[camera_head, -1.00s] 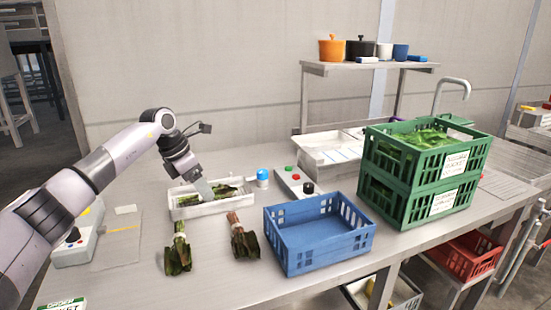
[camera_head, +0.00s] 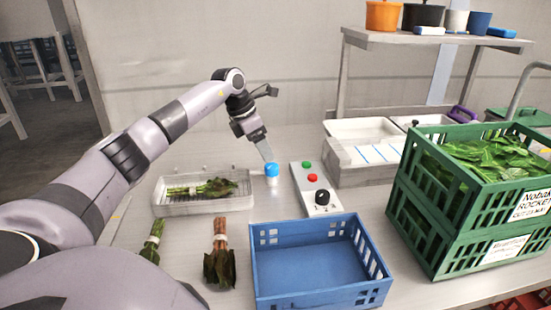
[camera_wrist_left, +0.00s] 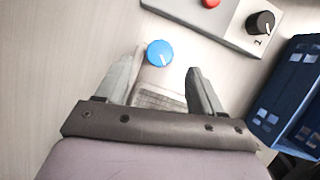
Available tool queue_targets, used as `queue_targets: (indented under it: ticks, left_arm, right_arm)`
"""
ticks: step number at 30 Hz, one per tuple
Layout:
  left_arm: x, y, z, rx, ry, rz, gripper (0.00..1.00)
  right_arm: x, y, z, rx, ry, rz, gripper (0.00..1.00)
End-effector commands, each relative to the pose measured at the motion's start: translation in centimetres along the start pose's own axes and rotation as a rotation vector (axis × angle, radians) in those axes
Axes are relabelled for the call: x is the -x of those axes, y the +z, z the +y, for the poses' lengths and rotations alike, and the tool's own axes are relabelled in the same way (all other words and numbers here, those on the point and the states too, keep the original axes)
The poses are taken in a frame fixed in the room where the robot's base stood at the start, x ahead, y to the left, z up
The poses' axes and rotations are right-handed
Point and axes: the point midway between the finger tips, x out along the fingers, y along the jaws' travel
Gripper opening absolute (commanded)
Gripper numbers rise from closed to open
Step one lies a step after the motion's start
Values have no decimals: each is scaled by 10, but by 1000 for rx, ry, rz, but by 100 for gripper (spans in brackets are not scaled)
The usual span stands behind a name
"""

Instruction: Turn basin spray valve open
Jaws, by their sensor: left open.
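The spray valve shows as a blue knob (camera_head: 272,170) on a pale body, standing on the bench at the right end of the tray-like basin (camera_head: 165,208). My left gripper (camera_head: 267,158) points down just above and beside the knob. In the left wrist view the blue knob (camera_wrist_left: 159,53) lies just ahead of the space between the two spread fingers (camera_wrist_left: 165,66). The fingers are apart with nothing held between them. I cannot tell whether a finger touches the knob. My right gripper is not in view.
A control box (camera_head: 312,187) with buttons and a black dial stands right of the knob. A blue crate (camera_head: 318,292) is in front. Bundles of greens lie in the basin and before it. Stacked green crates (camera_head: 425,205) stand at the right, a shelf (camera_head: 430,41) behind.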

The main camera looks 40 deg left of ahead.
Motion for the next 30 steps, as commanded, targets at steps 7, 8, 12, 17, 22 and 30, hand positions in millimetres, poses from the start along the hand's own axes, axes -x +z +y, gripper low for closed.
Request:
queue_targets:
  ticks: [7, 8, 12, 17, 22, 30]
  left_arm:
    - [-40, 0, -1, 1, -3, 2, 67]
    - [-43, 0, -1, 1, -3, 2, 67]
    - [-55, 0, 0, 0, 0, 1, 67]
    - [-58, 0, 0, 0, 1, 1, 67]
    - [-58, -1, 0, 0, 1, 1, 61]
    - [-58, -1, 0, 0, 1, 1, 11]
  right_arm:
    - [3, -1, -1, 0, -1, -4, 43]
    - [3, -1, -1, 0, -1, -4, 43]
    - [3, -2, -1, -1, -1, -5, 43]
    - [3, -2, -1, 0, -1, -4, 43]
    - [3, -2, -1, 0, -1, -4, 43]
    - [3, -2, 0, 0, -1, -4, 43]
